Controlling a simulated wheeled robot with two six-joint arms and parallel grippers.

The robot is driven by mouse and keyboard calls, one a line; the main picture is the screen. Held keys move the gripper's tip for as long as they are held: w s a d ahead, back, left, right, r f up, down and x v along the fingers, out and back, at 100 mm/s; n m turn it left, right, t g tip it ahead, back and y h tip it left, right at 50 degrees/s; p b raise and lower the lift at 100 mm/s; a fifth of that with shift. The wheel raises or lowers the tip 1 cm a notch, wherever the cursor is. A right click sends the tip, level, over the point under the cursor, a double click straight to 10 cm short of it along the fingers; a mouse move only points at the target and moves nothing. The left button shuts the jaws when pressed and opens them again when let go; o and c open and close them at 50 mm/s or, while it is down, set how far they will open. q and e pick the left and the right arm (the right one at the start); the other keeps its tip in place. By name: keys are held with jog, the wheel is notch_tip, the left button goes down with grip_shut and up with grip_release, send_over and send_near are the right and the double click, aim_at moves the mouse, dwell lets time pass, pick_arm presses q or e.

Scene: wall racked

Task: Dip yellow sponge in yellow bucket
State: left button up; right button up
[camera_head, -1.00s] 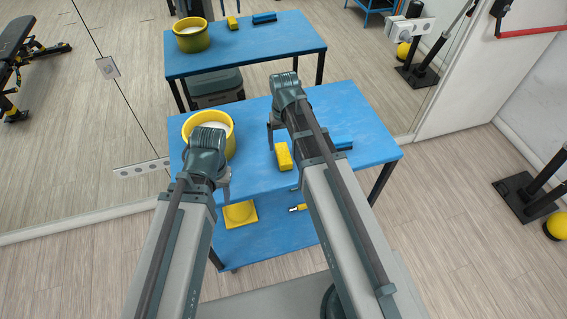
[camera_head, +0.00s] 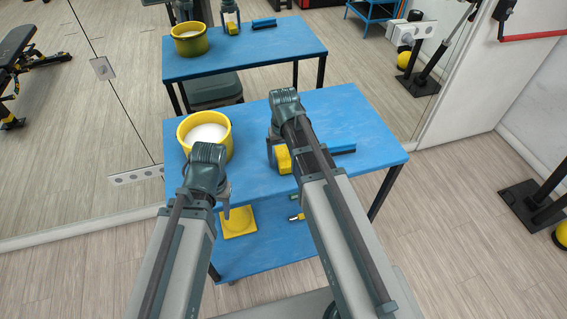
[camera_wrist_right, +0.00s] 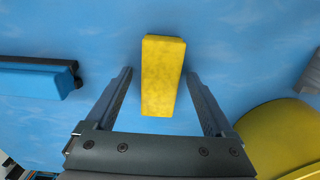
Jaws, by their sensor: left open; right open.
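The yellow sponge (camera_head: 282,160) lies on the blue table, partly covered by my right arm. In the right wrist view the sponge (camera_wrist_right: 163,75) lies between the two fingers of my right gripper (camera_wrist_right: 158,88), with a small gap on each side. My right gripper (camera_head: 271,152) is open above the table. The yellow bucket (camera_head: 224,149), with whitish contents, stands at the table's left; its rounded side (camera_wrist_right: 280,132) shows at the lower right of the wrist view. My left gripper (camera_head: 222,200) is open near the table's front left, in front of the bucket, and holds nothing visible.
The blue table (camera_head: 350,115) has free room at back and right. A dark blue bar-shaped tool (camera_head: 342,149) lies right of the sponge. The lower shelf (camera_head: 262,250) holds a yellow object (camera_head: 238,221). A mirror behind reflects the table.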

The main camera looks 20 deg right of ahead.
grip_shut()
dwell(0.3)
pick_arm(q)
jog(key=shift+r, duration=0.15)
pick_arm(e)
jog(key=shift+r, duration=0.15)
